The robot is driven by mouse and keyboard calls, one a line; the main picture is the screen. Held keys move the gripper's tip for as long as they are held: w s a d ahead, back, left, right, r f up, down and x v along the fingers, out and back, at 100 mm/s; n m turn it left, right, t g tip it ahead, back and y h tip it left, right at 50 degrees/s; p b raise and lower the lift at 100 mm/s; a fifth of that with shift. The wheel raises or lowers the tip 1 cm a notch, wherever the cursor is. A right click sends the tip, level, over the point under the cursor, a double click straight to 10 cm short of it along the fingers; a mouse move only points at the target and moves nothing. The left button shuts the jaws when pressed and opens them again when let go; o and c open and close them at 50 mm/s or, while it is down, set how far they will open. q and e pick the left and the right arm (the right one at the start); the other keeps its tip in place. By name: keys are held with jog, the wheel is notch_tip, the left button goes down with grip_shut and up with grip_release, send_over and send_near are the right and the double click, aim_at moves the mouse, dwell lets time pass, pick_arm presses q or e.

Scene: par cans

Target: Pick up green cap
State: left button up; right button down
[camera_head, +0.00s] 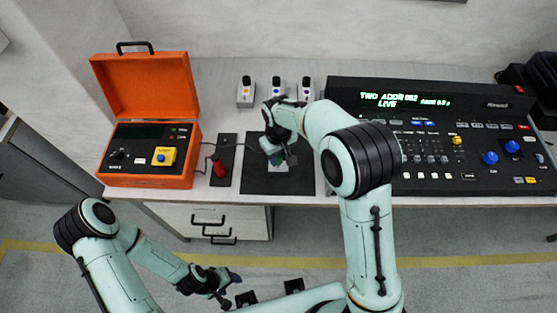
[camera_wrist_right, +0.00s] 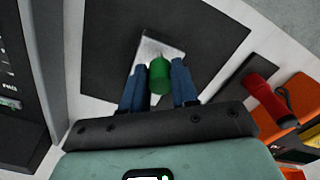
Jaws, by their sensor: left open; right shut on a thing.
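The green cap (camera_wrist_right: 160,76) is between the two blue fingers of my right gripper (camera_wrist_right: 158,85) in the right wrist view, above a pale plate (camera_wrist_right: 150,47) on a black mat (camera_wrist_right: 215,30). In the head view my right gripper (camera_head: 282,160) is over the black mat (camera_head: 262,188), and the cap is mostly hidden by the gripper. My right gripper is shut on the cap. Whether the cap touches the plate I cannot tell. My left gripper (camera_head: 222,288) is open and empty, low in front of the table.
An open orange case (camera_head: 145,182) stands at the left, with a red object (camera_head: 219,168) on a dark pad beside it. Several small switch boxes (camera_head: 277,92) stand at the back. A large black console (camera_head: 440,145) fills the right side. Drawers (camera_head: 225,222) are below the table.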

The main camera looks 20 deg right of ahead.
pick_arm(q)
jog(key=w+r+p, duration=0.3)
jog(key=w+r, duration=0.1)
jog(key=shift+w+r+t, duration=0.3)
jog(key=shift+r, duration=0.05)
pick_arm(e)
notch_tip(320, 180, up, 20)
jog(key=shift+f, duration=0.2)
dwell(0.6)
